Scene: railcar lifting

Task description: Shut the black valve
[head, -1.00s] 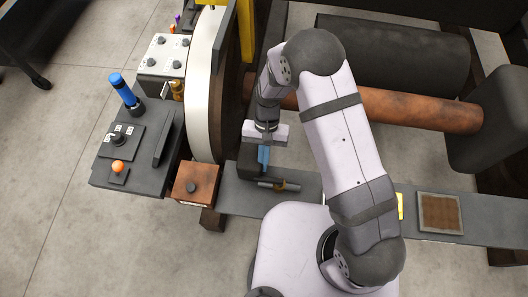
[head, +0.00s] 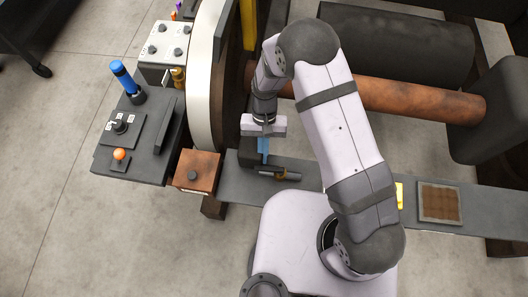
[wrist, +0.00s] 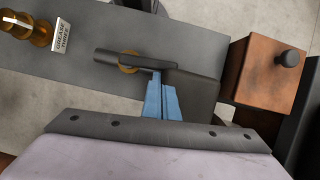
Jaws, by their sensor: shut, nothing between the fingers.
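The black valve (wrist: 128,58) has a dark lever across a brass fitting on the grey shelf in the wrist view. In the head view its lever (head: 291,176) lies just in front of my gripper. My gripper (head: 263,153) points down with its blue fingers shut and empty. In the wrist view the blue fingertips (wrist: 158,78) are close beside the lever's right end; I cannot tell whether they touch it. A dark block (wrist: 200,95) sits right of the fingers and partly hides the shelf.
A rusty brown box (head: 196,172) with a black knob stands left of the valve. A brass fitting (wrist: 27,27) and a small label plate (wrist: 61,38) are on the shelf. A control console (head: 130,135) stands at left, and the large pale wheel (head: 205,80) rises behind the shelf.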

